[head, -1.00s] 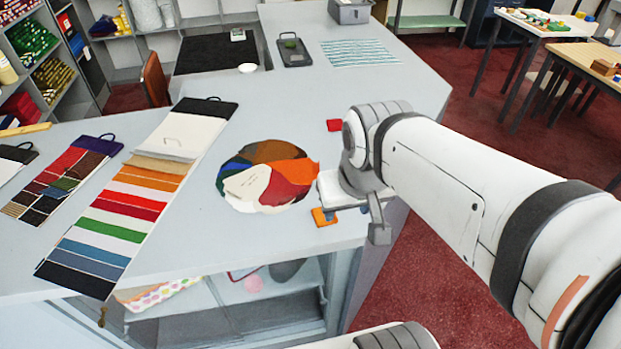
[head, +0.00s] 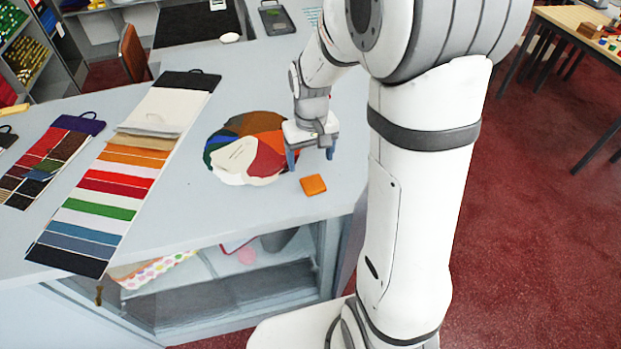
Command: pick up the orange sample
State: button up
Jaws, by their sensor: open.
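The orange sample (head: 313,185) is a small flat square lying on the grey counter near its front edge, fully in view in the head view. My gripper (head: 310,160) is open and empty, pointing down just behind the sample, with its blue-grey fingertips apart. It is beside the right edge of the round fan of coloured swatches (head: 232,160). The sample is in front of the fingers, not between them.
A long swatch board (head: 103,212) and a darker swatch board (head: 43,168) lie to the left on the counter (head: 190,222). Open shelves (head: 220,290) sit under the front edge. The counter between the long board and the fan is clear.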

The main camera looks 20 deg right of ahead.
aim_at(311, 178)
jog(key=shift+f+p, duration=0.8)
jog(key=shift+f, duration=2.35)
jog(key=shift+c, duration=0.3)
jog(key=c, duration=1)
jog(key=shift+o, duration=0.2)
